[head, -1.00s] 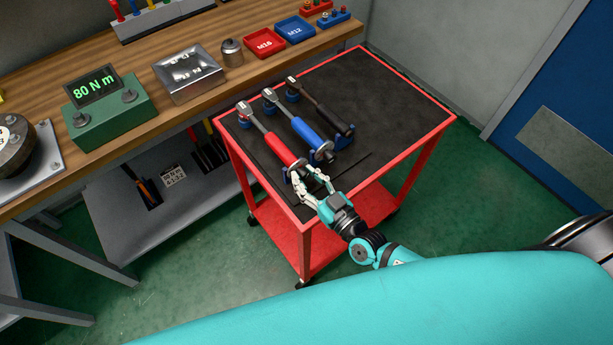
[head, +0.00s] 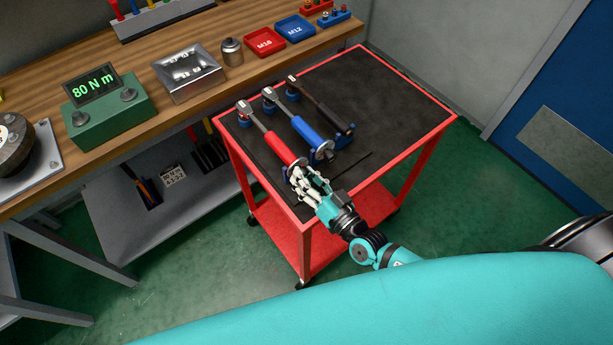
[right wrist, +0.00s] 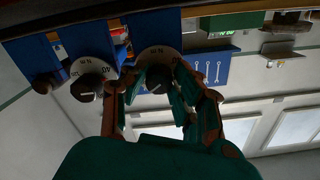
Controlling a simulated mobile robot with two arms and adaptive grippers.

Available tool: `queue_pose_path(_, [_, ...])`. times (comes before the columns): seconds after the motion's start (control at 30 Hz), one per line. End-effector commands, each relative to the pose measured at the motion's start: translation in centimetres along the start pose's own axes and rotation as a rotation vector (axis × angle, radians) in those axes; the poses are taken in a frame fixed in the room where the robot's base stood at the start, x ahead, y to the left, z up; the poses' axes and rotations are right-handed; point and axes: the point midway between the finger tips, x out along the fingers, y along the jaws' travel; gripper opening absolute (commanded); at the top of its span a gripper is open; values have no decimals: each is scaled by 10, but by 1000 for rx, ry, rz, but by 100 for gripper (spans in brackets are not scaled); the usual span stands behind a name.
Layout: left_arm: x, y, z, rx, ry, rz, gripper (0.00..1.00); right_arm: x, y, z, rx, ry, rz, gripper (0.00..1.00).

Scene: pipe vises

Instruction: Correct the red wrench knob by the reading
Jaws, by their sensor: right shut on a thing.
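The red wrench (head: 279,148) lies on the dark top of the red cart (head: 225,150), leftmost of three wrenches. My right gripper (head: 304,174) is at the near end of its handle, fingers closed around the knob there. In the right wrist view, the fingers stand either side of a dark knob (right wrist: 157,80) on a pale numbered dial; its exact setting is hard to read. A second dial with a dark knob (right wrist: 88,88) is beside it, apart from the fingers. The green tester (head: 110,113) on the bench shows "80 N m". My left gripper is not in view.
The blue wrench (head: 306,132) and the black wrench (head: 327,114) lie close to the right of the red one. The cart's right side is clear. A wooden bench with a metal box (head: 188,75) and red and blue trays is behind.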

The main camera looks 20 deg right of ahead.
Motion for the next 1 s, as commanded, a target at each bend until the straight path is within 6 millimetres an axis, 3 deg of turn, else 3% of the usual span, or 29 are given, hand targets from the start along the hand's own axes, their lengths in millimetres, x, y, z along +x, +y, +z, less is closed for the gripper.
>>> queue_pose_path(0.7, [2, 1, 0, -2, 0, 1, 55, 0, 0, 0, 100, 0, 0, 0])
queue_pose_path(0.73, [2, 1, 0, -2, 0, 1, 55, 0, 0, 0, 100, 0, 0, 29])
queue_pose_path(0.9, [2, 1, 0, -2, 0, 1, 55, 0, 0, 0, 100, 0, 0, 50])
queue_pose_path(1.0, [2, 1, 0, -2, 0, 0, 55, 0, 0, 0, 99, 0, 0, 50])
